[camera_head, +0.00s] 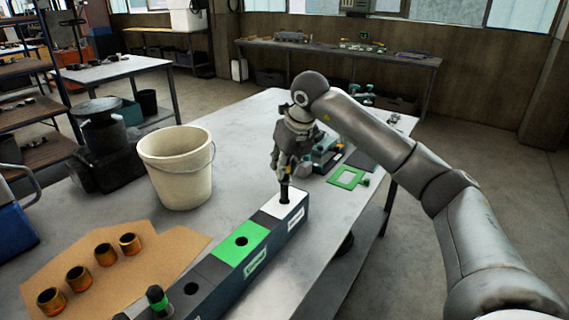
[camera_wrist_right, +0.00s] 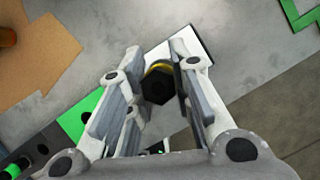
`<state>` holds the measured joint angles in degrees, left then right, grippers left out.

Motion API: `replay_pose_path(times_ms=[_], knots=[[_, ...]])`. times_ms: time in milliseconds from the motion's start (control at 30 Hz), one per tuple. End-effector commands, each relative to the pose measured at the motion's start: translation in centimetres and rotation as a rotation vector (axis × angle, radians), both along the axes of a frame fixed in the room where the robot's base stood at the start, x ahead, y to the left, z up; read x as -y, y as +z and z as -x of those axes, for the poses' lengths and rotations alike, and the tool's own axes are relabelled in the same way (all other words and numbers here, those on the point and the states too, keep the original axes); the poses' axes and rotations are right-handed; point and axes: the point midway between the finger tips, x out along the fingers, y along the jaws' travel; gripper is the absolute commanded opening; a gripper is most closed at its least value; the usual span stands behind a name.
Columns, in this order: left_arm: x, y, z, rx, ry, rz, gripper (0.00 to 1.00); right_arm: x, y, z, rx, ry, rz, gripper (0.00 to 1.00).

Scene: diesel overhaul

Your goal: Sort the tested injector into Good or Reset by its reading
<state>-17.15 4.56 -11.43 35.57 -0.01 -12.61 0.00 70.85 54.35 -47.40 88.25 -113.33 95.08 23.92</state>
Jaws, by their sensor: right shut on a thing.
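My right gripper (camera_head: 284,170) is shut on a dark injector (camera_head: 285,193) and holds it upright over the white section (camera_head: 289,207) at the far end of the long rack (camera_head: 232,288). The injector's lower end meets the white section; I cannot tell how deep it sits in a hole. In the right wrist view the injector (camera_wrist_right: 158,84) shows a black hex top and a yellow band between the fingers. The section labels are too small to read surely. My left gripper is not in view.
Another injector with a green band (camera_head: 157,299) stands at the rack's near end. A cream bucket (camera_head: 176,168) stands left of the rack. Several copper cups (camera_head: 105,254) stand on cardboard (camera_head: 160,245). A green frame (camera_head: 347,178) and a teal device (camera_head: 326,153) lie beyond the rack.

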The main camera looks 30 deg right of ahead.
Motion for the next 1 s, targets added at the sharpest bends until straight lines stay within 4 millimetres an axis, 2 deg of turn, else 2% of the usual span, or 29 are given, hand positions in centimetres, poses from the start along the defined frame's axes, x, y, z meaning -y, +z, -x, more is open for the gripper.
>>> replay_pose_path(times_ms=[367,1000], knots=[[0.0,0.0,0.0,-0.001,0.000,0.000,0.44,0.0,-0.1,0.0,0.002,0.000,0.000,0.00],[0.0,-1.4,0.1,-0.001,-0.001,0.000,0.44,0.0,-2.3,0.0,0.001,0.000,0.000,0.00]])
